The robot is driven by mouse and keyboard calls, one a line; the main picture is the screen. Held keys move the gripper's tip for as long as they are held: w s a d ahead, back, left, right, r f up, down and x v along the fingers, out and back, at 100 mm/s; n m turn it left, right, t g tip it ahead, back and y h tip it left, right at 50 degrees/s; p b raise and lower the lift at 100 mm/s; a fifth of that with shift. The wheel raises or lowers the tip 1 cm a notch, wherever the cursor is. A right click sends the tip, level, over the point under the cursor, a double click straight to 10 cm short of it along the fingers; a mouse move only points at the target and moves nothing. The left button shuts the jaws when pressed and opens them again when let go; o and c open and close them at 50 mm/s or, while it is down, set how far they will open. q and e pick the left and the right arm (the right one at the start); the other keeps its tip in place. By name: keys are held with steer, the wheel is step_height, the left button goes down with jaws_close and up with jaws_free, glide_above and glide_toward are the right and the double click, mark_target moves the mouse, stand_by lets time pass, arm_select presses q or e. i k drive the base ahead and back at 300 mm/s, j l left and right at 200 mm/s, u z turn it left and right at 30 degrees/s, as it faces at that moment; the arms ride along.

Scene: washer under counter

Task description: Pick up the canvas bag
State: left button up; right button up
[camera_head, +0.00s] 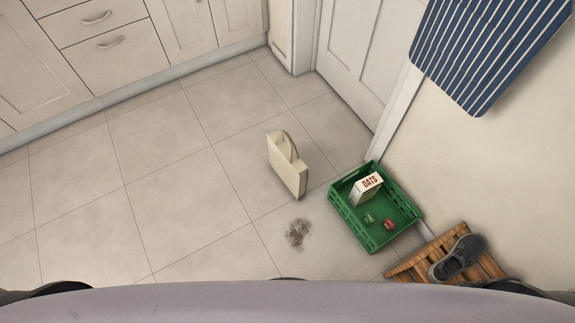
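The canvas bag (284,167) is cream-coloured and stands upright on the tiled floor, right of the middle of the head view. Its handle (287,143) loops up at the top. Nothing touches the bag, and it stands apart from the green crate to its right. Neither of my grippers shows in the head view; only dark and pale parts of my own body show along the bottom edge.
A green crate (343,222) holds an oats box (366,189) and small items. Beside it, a grey shoe (459,258) rests on a slatted wooden rack (407,271). A dark stain (298,234) marks the floor. Cabinets (113,48) line the back left. Floor left of the bag is clear.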

mark_target(286, 163)
steer(key=z, duration=0.9)
steer(key=i+j+z, duration=0.1)
steer(key=j+z, duration=0.15)
steer(key=z, duration=0.2)
steer(key=j+z, duration=0.6)
steer(key=z, duration=0.25)
steer(key=j+z, duration=0.3)
steer(key=z, duration=0.15)
steer(key=k+j+z, duration=0.1)
steer(key=j+z, duration=0.2)
steer(key=z, duration=0.15)
